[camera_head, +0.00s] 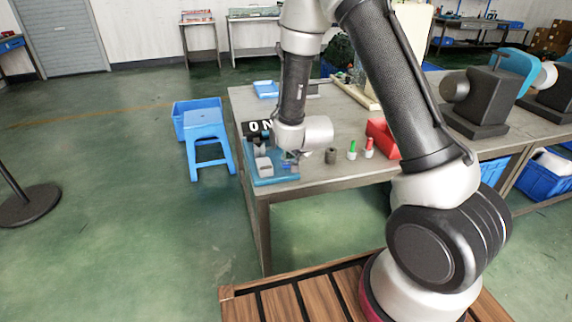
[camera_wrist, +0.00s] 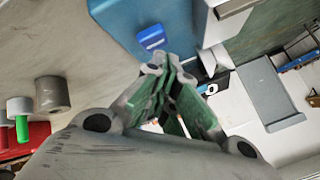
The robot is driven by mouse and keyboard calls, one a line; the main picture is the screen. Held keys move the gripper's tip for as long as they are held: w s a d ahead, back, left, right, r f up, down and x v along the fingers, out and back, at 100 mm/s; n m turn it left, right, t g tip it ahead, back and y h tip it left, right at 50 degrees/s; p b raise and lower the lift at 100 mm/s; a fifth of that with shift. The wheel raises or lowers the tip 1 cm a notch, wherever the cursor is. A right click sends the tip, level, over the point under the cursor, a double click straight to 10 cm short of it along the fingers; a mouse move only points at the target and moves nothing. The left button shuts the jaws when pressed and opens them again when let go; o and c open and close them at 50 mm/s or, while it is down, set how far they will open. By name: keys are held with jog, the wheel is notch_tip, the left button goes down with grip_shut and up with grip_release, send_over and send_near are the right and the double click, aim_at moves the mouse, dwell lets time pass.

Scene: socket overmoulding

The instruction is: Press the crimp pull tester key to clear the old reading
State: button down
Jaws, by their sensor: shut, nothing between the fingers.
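The crimp pull tester has a blue base (camera_head: 274,179) on the left front corner of the table. A grey block (camera_head: 263,166) stands on the base, and a black display (camera_head: 258,128) behind it shows "0 N", partly covered by my arm. In the wrist view, a bright blue piece with a pale mark, which looks like the key (camera_wrist: 152,37), lies on the blue base (camera_wrist: 135,14). My gripper (camera_wrist: 167,88) is shut and empty, its green-padded fingers together below the key in that view. In the head view my gripper (camera_head: 289,158) is low over the base's right side; contact cannot be told.
A dark grey cylinder (camera_head: 330,156), a green-topped bottle (camera_head: 352,150), a red-topped bottle (camera_head: 369,148) and a red bin (camera_head: 382,137) stand to the right on the table. A blue stool (camera_head: 208,138) stands left of the table. The floor at the left is mostly clear.

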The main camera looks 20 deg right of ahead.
jog(key=shift+r, duration=0.3)
jog(key=shift+r, duration=2.5)
jog(key=s+f+n+g, duration=0.1)
jog(key=s, duration=0.1)
jog(key=s+f+g, duration=0.1)
jog(key=s+f, duration=0.1)
jog(key=s+f+n+g, duration=0.1)
jog(key=shift+s+a+f+n+g, duration=0.2)
jog(key=shift+s+n+g, duration=0.1)
jog(key=shift+s, duration=0.1)
jog(key=s+d+r+n, duration=0.1)
jog(key=s+d+r, duration=0.3)
jog(key=s+r, duration=0.5)
jog(key=s+d+r+n, duration=0.2)
jog(key=s+d+r, duration=0.3)
jog(key=s+r, duration=0.4)
jog(key=s+d+r+n+g+h, duration=0.1)
jog(key=s+d+r+n, duration=0.1)
jog(key=s+d+r, duration=0.3)
jog(key=s+r, duration=0.3)
jog(key=s, duration=0.2)
jog(key=shift+s+d+r, duration=0.15)
jog(key=shift+r, duration=0.25)
